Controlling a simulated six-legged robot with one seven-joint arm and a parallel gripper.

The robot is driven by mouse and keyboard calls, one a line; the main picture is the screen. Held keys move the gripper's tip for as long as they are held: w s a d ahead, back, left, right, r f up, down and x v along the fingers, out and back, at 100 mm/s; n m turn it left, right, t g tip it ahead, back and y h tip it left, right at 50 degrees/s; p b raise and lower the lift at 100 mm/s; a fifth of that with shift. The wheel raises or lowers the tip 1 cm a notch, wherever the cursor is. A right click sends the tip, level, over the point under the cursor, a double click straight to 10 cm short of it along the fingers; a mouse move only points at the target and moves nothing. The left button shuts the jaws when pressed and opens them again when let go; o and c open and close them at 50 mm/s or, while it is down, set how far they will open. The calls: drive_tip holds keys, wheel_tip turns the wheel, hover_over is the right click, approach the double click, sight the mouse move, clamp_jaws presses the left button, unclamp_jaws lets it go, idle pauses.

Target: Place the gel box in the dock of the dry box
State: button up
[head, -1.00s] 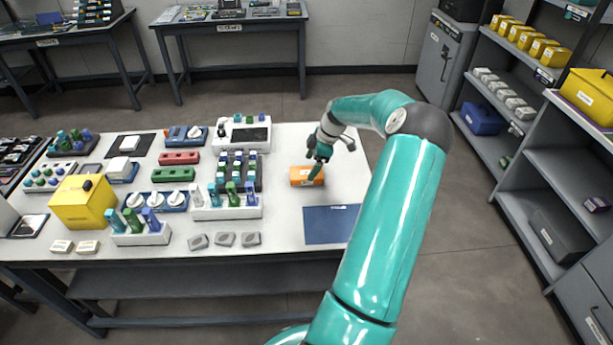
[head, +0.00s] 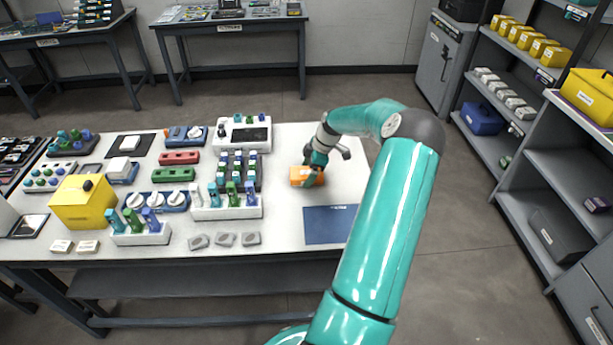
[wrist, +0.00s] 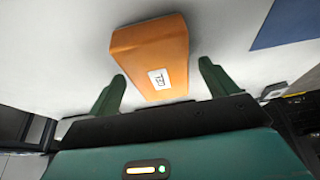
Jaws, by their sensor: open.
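The gel box, an orange block (head: 299,176), lies on the right part of the white table. In the wrist view the gel box (wrist: 152,50) shows a small white label, seen upside down. My gripper (head: 311,177) is low over the gel box. In the wrist view my gripper (wrist: 162,72) is open, with one green finger on each side of the box's near end, apart from it. No readable label marks the dry box. A yellow case with a dark knob (head: 83,203) stands at the table's left, and a white unit with a dark rectangle (head: 230,141) at the back.
A blue mat (head: 330,225) lies flat just in front of the gel box. The table right of the gel box is clear. Shelves (head: 560,170) stand at the far right.

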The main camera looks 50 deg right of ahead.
sight(303, 172)
drive_tip(key=c, duration=1.3)
drive_tip(key=shift+r, duration=0.5)
wheel_tip(303, 172, up, 3)
drive_tip(key=shift+f, duration=0.2)
drive_tip(key=s+a+r, duration=0.2)
drive_tip(key=a+r, duration=0.1)
drive_tip(key=s+a+r, duration=0.3)
drive_tip(key=a, duration=0.1)
drive_tip(key=s+a+r, duration=0.3)
drive_tip(key=a+r, duration=0.1)
drive_tip(key=shift+s+a, duration=0.15)
drive_tip(key=shift+s, duration=0.05)
